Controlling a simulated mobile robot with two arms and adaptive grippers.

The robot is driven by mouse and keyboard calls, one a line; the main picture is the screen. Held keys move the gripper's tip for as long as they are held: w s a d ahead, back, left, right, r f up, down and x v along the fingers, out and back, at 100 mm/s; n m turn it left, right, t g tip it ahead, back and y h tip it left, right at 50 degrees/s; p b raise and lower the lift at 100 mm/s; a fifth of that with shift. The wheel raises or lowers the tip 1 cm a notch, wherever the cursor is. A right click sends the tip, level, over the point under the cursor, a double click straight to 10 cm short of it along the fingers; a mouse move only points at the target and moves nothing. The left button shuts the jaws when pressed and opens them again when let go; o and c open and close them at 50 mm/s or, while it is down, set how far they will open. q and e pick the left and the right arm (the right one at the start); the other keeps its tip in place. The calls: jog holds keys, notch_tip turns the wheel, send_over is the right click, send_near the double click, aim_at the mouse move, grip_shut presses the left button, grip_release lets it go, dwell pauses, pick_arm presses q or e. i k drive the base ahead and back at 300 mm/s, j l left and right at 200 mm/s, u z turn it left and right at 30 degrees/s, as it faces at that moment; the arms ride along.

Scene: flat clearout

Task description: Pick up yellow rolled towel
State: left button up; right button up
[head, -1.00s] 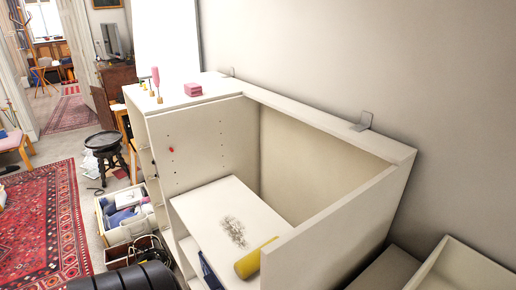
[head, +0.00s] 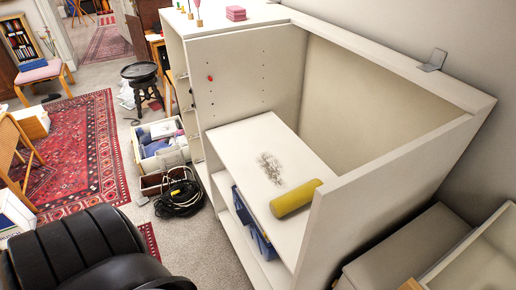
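The yellow rolled towel (head: 296,198) lies on its side on a white shelf board (head: 241,135) inside the open white cabinet, close to the cabinet's near right side panel. A small grey-white crumpled heap (head: 270,168) lies on the same board, just behind the towel and apart from it. Neither of my grippers shows in the head view.
The cabinet's right side panel (head: 385,190) rises beside the towel. Blue bins (head: 262,243) sit on the shelf below. A black rounded padded object (head: 75,248) fills the lower left. Cables (head: 180,197) and an open box (head: 163,150) stand on the floor left of the cabinet.

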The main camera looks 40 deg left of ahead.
aim_at(282, 205)
jog(key=j+u, duration=0.1)
jog(key=u, duration=0.3)
jog(key=i+j+u, duration=0.1)
jog(key=u, duration=0.3)
jog(key=i+j+z, duration=0.1)
jog(key=j+z, duration=0.25)
jog(key=i+j+z, duration=0.1)
jog(key=j+z, duration=0.55)
jog(key=i+l, duration=0.05)
